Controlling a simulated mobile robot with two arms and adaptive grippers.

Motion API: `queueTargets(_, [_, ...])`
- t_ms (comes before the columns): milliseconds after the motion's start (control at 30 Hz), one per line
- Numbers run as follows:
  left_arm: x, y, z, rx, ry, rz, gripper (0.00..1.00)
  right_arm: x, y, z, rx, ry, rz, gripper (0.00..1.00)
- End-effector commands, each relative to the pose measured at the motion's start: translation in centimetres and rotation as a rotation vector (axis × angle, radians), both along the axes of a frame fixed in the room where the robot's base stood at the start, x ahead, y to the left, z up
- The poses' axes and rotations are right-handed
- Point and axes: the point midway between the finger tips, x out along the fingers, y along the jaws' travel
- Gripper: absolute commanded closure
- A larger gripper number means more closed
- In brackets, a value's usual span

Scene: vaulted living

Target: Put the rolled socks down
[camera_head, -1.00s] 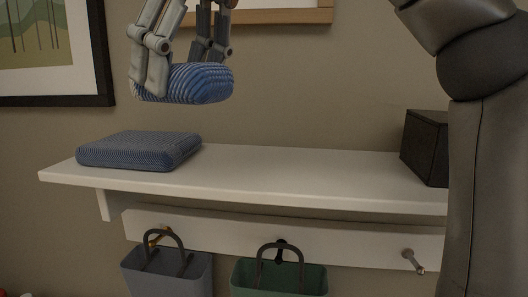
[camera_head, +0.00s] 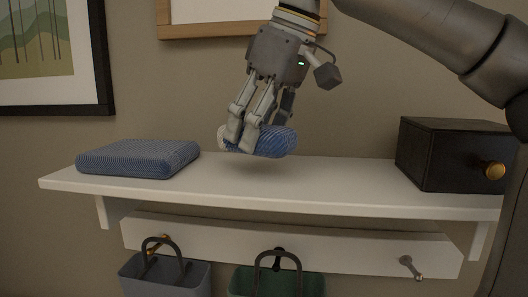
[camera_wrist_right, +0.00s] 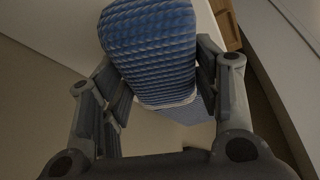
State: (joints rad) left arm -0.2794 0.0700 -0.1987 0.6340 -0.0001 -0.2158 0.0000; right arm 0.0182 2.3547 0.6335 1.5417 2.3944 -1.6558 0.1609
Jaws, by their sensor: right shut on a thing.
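The rolled socks (camera_head: 275,142) are a blue, ribbed bundle with a paler end. My right gripper (camera_head: 257,137) is shut on them and holds them just above the white shelf (camera_head: 300,184), near its middle, with a soft shadow below. In the right wrist view the socks (camera_wrist_right: 152,50) sit between the two fingers, and the white shelf shows beyond them. Whether their underside touches the shelf is hard to tell, but a small gap seems to show. My left gripper is not in view.
A folded blue cloth (camera_head: 138,158) lies on the shelf's left end. A dark box with a brass knob (camera_head: 452,155) stands at the right end. Bare shelf lies between them. A grey basket (camera_head: 165,274) and a green basket (camera_head: 278,281) hang below from pegs.

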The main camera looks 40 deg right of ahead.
Motion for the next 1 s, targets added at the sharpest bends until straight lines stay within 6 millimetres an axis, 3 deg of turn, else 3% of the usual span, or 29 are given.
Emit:
queueTargets(233, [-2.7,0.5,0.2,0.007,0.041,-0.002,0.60,0.1,-1.6,-1.9,0.001,-0.001,0.000,0.67])
queueTargets(400, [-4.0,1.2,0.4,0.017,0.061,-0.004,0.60,0.1,-1.5,-4.1,-0.001,0.000,0.001,0.67])
queueTargets(833, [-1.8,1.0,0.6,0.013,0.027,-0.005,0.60,0.2,-1.4,-4.9,-0.001,-0.001,0.000,0.67])
queueTargets(867, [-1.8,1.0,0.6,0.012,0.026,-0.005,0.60,0.2,-1.5,-4.9,-0.001,-0.001,0.000,0.40])
queueTargets(1000, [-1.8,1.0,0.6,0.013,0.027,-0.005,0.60,0.2,-1.5,-4.9,0.000,-0.001,-0.001,0.22])
